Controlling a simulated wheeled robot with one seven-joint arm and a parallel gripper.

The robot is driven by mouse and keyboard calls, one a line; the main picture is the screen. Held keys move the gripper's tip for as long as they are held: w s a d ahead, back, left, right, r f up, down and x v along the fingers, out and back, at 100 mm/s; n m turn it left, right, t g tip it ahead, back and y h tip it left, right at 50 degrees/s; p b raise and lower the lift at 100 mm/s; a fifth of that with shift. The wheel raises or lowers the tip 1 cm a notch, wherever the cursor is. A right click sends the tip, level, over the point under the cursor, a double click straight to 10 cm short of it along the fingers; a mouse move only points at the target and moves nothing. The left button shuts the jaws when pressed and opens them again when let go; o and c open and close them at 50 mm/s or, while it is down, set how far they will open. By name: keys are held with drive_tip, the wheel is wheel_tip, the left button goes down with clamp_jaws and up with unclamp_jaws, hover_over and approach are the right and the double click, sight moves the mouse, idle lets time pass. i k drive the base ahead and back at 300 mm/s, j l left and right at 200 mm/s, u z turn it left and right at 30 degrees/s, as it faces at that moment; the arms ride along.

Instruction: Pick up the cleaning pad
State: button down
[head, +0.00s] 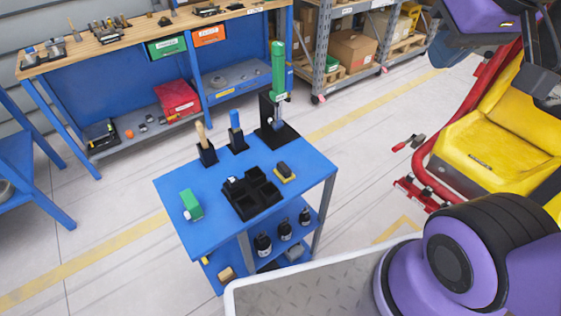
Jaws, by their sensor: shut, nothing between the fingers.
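A small block with a yellow base and a dark top (285,172), which looks like the cleaning pad, lies on the right part of the blue cart's top (215,231). It is just right of a black compartment tray (243,211), and nothing covers it. My gripper does not show in the head view. A purple and black joint of my arm fills the lower right corner, well to the right of the cart.
On the cart stand a green box (191,205), brush holders (207,154) and a tall green tool (278,75) in a black stand. Dark bottles (263,245) sit below. A yellow seat (490,145) with red rails is at right. Open floor surrounds the cart's left side.

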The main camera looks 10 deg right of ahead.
sight(283, 171)
drive_tip(key=z, duration=1.25)
drive_tip(key=u, duration=1.5)
drive_tip(key=l+u, duration=0.5)
drive_tip(key=l, duration=0.35)
drive_tip(key=k, duration=0.05)
